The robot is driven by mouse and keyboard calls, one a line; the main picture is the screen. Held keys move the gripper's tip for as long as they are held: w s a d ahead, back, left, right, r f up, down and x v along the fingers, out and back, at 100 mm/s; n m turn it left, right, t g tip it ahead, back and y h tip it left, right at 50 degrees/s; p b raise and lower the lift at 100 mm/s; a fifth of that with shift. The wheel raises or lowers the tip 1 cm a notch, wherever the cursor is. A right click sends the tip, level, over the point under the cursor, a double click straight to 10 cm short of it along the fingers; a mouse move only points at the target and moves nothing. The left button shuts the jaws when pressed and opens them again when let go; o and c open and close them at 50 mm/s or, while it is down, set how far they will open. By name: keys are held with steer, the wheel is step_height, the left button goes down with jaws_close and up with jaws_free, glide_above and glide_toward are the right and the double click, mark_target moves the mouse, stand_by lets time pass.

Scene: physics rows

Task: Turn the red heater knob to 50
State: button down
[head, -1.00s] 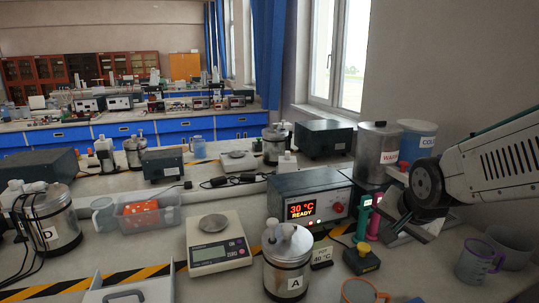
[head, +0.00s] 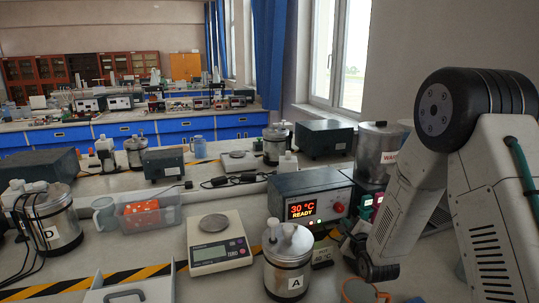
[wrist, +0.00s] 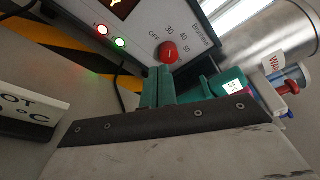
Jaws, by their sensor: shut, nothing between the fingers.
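The heater (head: 310,200) is a dark green box with a pale front and a lit display reading 30 °C READY. Its red knob (head: 339,207) is at the right of the front. In the wrist view the red knob (wrist: 168,52) sits among the printed marks OFF, 30, 40 and 50. Its exact setting is hard to tell. My gripper (wrist: 160,84) is shut and empty, its green fingers together just below the knob in the picture; whether they touch it is unclear. In the head view my gripper is small and partly hidden by my wrist.
Jar A (head: 289,262) stands in front of the heater, with a scale (head: 218,243) to its left. A steel WARM pot (head: 378,152) stands behind right. A small HOT °C sign (wrist: 28,115) is close at left in the wrist view. An orange mug (head: 362,291) is at the front edge.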

mark_target(339, 208)
steer(key=shift+w+a, duration=0.35)
steer(key=shift+w, duration=0.7)
steer(key=shift+w+a, duration=0.35)
steer(key=shift+w, duration=0.7)
steer(key=shift+w+a, duration=0.35)
steer(key=shift+w, duration=0.7)
steer(key=shift+d, duration=0.2)
steer(key=shift+w+d+r, duration=0.1)
steer(key=shift+d+r, duration=0.1)
steer(key=shift+r, duration=0.35)
steer(key=shift+d+r, duration=0.2)
steer(key=shift+r, duration=0.1)
steer(key=shift+w+d+r, duration=0.1)
steer(key=shift+d+r, duration=0.05)
steer(key=shift+d, duration=0.05)
steer(key=shift+a, duration=0.1)
